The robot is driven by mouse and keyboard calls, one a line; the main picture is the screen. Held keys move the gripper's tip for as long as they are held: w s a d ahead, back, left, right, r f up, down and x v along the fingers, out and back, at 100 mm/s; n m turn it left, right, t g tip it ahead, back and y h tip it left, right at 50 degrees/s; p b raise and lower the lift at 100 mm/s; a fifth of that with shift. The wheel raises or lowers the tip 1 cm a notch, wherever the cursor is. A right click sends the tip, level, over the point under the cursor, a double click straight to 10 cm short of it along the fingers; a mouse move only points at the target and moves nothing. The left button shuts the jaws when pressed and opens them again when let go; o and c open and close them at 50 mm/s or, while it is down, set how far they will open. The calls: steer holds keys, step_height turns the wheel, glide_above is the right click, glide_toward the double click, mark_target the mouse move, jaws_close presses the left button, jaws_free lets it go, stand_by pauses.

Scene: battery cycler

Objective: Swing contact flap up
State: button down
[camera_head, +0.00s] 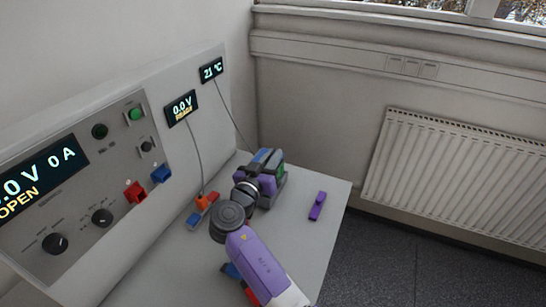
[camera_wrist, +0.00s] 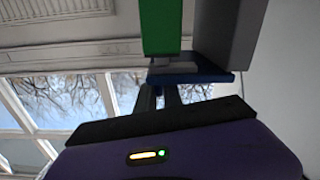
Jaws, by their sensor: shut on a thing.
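The contact flap seems to be the flat blue plate (camera_wrist: 190,77) seen edge-on in the wrist view, just beyond my dark fingers. My gripper (camera_wrist: 172,90) is shut on this blue flap. A green block (camera_wrist: 160,28) and a grey block (camera_wrist: 228,35) stand right behind the flap. In the head view my gripper (camera_head: 262,184) is at a small fixture with a green part (camera_head: 281,171) and a blue part (camera_head: 263,156) on the bench. My wrist and gripper hide much of the fixture, so the flap's angle is hard to tell.
The cycler panel (camera_head: 70,190) with knobs, red and blue sockets and displays stands at left. A purple piece (camera_head: 318,206) lies right of the fixture, near the bench edge. A radiator (camera_head: 455,180) is beyond.

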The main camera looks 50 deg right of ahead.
mark_target(256, 159)
steer(key=shift+s+d, duration=0.1)
stand_by(0.4)
steer(key=n, duration=0.1)
steer(key=r+n, duration=0.1)
steer(key=shift+w+r+n, duration=0.2)
steer(key=shift+w+n, duration=0.1)
steer(key=shift+w, duration=0.1)
steer(key=shift+w+a+r+n+b, duration=0.3)
steer(key=shift+w+r+n, duration=0.15)
steer(key=shift+n, duration=0.45)
steer(key=n, duration=0.1)
steer(key=w+r+n, duration=0.1)
steer(key=n, duration=0.1)
steer(key=w+n, duration=0.1)
steer(key=shift+w+a+r+n, duration=0.1)
steer(key=shift+a+r+n, duration=0.2)
steer(key=shift+a+r, duration=0.1)
steer(key=n, duration=0.1)
steer(key=w+n, duration=0.1)
steer(key=shift+w+a+r+n, duration=0.15)
steer(key=shift+w+a+n, duration=0.15)
steer(key=shift+w+a+f+n+p, duration=0.25)
steer(key=shift+w+n, duration=0.5)
steer(key=shift+n, duration=0.5)
steer(key=shift+w+a+f+n+p, duration=0.1)
steer(key=shift+w+a+n, duration=0.2)
steer(key=shift+w+n, duration=0.7)
steer(key=shift+w+a+f+n+p, duration=0.25)
steer(key=shift+w+n, duration=0.2)
steer(key=shift+n, duration=1.1)
